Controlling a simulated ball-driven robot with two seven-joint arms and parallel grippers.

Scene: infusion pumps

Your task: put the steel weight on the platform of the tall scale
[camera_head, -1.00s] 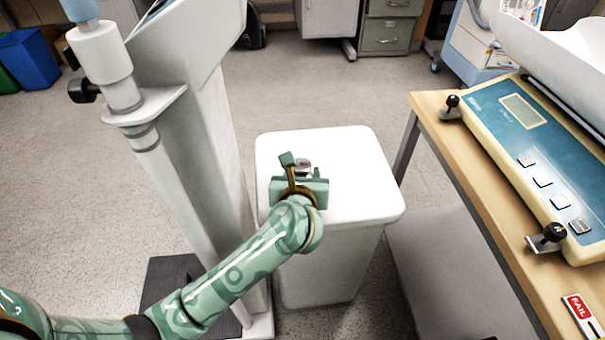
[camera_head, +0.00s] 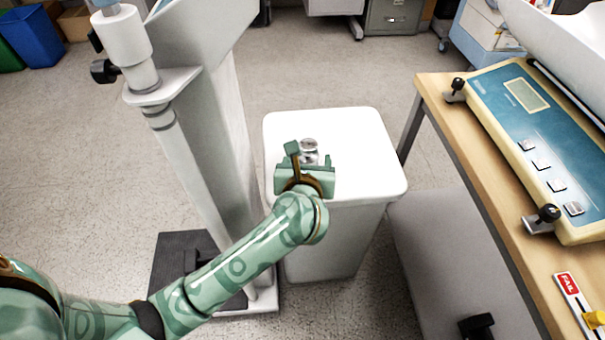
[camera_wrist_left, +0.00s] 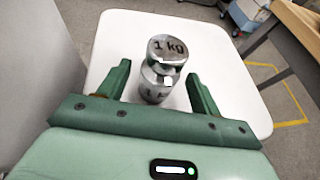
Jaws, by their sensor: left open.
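The steel weight (camera_head: 309,146) is a shiny metal cylinder with a narrower neck, marked 1 kg, standing upright on a white bin-like stand (camera_head: 365,165). In the left wrist view the weight (camera_wrist_left: 164,62) is between and slightly beyond the open fingers of my left gripper (camera_wrist_left: 159,78), with a gap on both sides. In the head view my left gripper (camera_head: 306,165) is on the near side of the weight and hides its lower part. The tall scale (camera_head: 205,150) stands left of the stand, with its dark platform (camera_head: 166,268) low at the floor, partly behind my left arm. My right gripper is out of view.
A wooden table (camera_head: 450,125) on the right holds a blue-and-cream baby scale (camera_head: 525,125) and a red FAIL label (camera_head: 567,284). A grey surface (camera_head: 435,240) lies below the table's edge. Open floor lies behind the stand.

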